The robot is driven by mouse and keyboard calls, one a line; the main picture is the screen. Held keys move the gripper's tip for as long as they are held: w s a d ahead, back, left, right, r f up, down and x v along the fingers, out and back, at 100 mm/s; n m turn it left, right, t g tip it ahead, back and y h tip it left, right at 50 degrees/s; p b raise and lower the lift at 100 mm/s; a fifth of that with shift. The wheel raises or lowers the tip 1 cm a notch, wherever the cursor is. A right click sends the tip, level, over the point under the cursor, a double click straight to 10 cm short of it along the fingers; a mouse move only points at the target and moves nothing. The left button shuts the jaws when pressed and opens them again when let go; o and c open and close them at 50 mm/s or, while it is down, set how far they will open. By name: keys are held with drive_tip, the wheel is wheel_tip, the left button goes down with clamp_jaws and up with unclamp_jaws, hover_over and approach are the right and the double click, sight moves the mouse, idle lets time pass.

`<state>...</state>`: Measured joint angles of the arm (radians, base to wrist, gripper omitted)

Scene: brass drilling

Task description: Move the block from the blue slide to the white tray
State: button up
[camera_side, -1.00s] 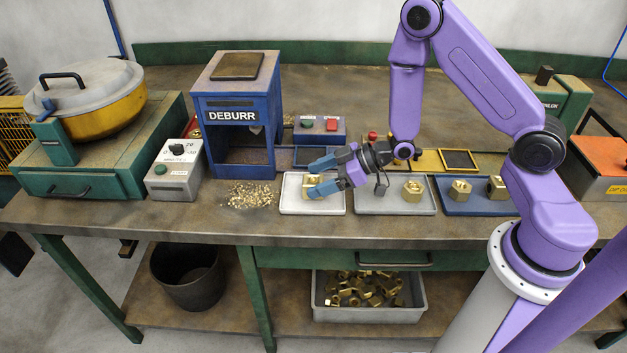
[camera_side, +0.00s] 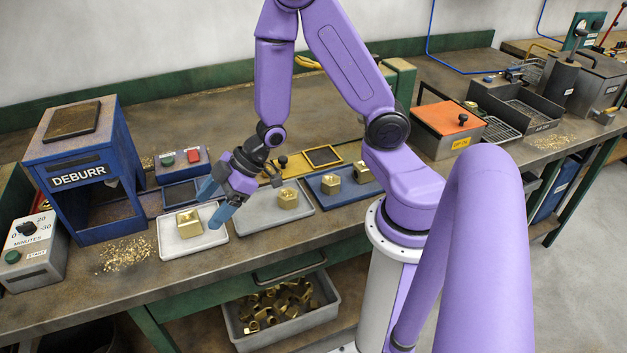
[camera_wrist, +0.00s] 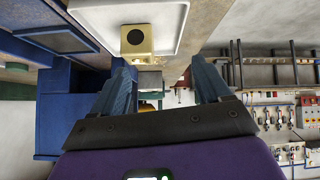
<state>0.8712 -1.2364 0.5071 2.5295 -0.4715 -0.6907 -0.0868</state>
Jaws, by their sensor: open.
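In the wrist view the block lies ahead of the fingertips (camera_wrist: 160,64), nearer the left one. The blue slide (camera_side: 179,194), a dark framed bay below the button box, shows nothing on it; part is hidden behind the tray area and gripper.
A grey tray (camera_side: 262,226) with one brass nut and a blue tray (camera_side: 340,194) with more brass pieces stand to the right. Brass chips (camera_side: 127,254) lie left of the white tray. The deburr machine (camera_side: 90,170) stands close by at left.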

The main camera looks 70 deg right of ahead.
drive_tip(key=s+r+g+h, duration=0.2)
drive_tip(key=s+r, duration=0.1)
drive_tip(key=s, duration=0.4)
drive_tip(key=s+d+r+n+g+h, duration=0.1)
drive_tip(key=s+r, duration=0.3)
drive_tip(key=s, duration=0.4)
drive_tip(key=s+d+r+g+h, duration=0.1)
drive_tip(key=s+r+g+h, duration=0.2)
drive_tip(key=s, duration=0.4)
drive_tip(key=shift+s+r+n, duration=0.35)
drive_tip(key=shift+r+n, duration=0.05)
drive_tip(key=shift+r, duration=0.35)
drive_tip(key=shift+d, duration=0.1)
